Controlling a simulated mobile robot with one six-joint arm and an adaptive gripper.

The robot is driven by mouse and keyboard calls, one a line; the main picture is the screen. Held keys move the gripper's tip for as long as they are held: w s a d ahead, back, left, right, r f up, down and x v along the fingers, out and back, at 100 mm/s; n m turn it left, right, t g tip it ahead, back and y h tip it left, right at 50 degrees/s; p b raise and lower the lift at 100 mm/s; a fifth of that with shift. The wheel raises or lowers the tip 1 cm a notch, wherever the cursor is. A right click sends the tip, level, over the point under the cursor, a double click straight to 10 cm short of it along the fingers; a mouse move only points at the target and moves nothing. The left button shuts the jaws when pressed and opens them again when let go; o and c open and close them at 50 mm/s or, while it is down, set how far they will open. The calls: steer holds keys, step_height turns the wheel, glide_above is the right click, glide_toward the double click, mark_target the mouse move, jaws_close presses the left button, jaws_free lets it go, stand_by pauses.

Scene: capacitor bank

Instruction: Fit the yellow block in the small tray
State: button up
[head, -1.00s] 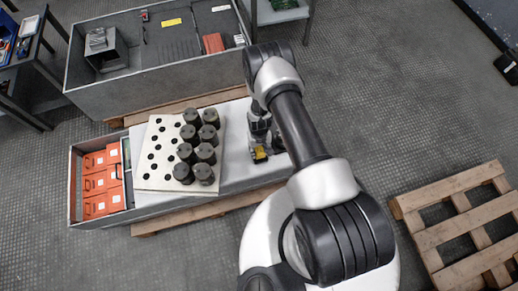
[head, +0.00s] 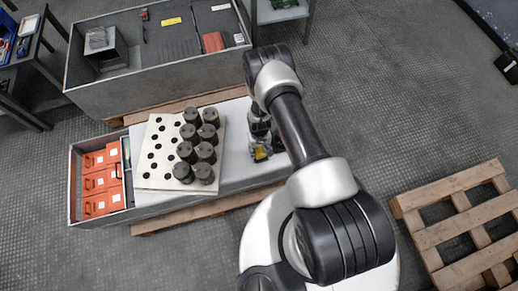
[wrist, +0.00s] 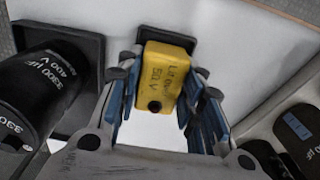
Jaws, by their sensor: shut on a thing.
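The yellow block (wrist: 167,72) has dark markings and a black round spot on its near end. My gripper (wrist: 165,95) has blue-padded fingers on both sides of the block and is shut on it. In the head view, the yellow block (head: 261,153) shows small at the end of my arm, over the pale surface. A small dark tray (wrist: 160,29) shows behind the block in the wrist view. Its rim shows past the block's far end, and the block hides most of its inside. I cannot tell whether the block touches the tray.
A black capacitor (wrist: 40,90) in a dark square holder stands left of my gripper. More dark round parts (wrist: 300,130) are at the lower right. In the head view, a white hole board (head: 150,182) with several dark cylinders lies left of my gripper, with orange boxes (head: 95,185) beyond.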

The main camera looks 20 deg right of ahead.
stand_by(0.7)
steer(key=o, duration=1.3)
step_height(320, 180, up, 12)
steer(key=shift+f, duration=0.1)
